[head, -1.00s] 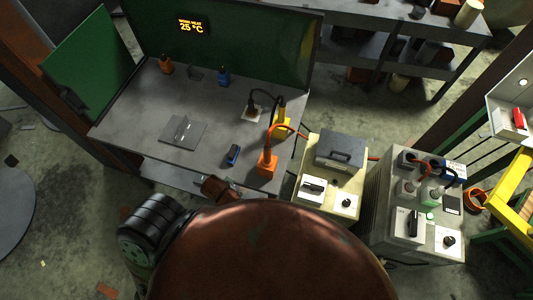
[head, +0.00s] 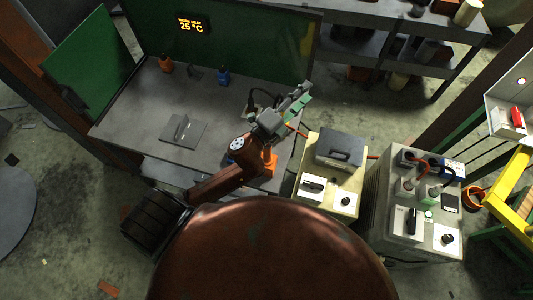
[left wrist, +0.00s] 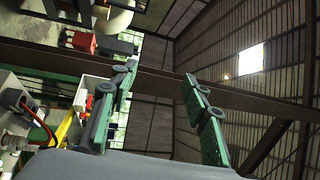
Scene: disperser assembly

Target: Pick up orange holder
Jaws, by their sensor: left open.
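An orange holder (head: 270,163) stands on the right front part of the grey workbench, partly hidden behind my left arm. My left gripper (head: 303,94) is above the right side of the bench, beyond the holder and apart from it. Its two green-padded fingers are spread with nothing between them. In the left wrist view the open fingers (left wrist: 159,70) point up toward the roof and walls, and the holder cannot be made out there. My right gripper is not in view.
A grey plate with an upright fin (head: 183,131), an orange bottle (head: 166,65) and a blue bottle (head: 223,77) are on the bench (head: 135,110). A cream box (head: 331,150) and a grey cabinet (head: 405,215) stand to the right. The bench's left part is mostly clear.

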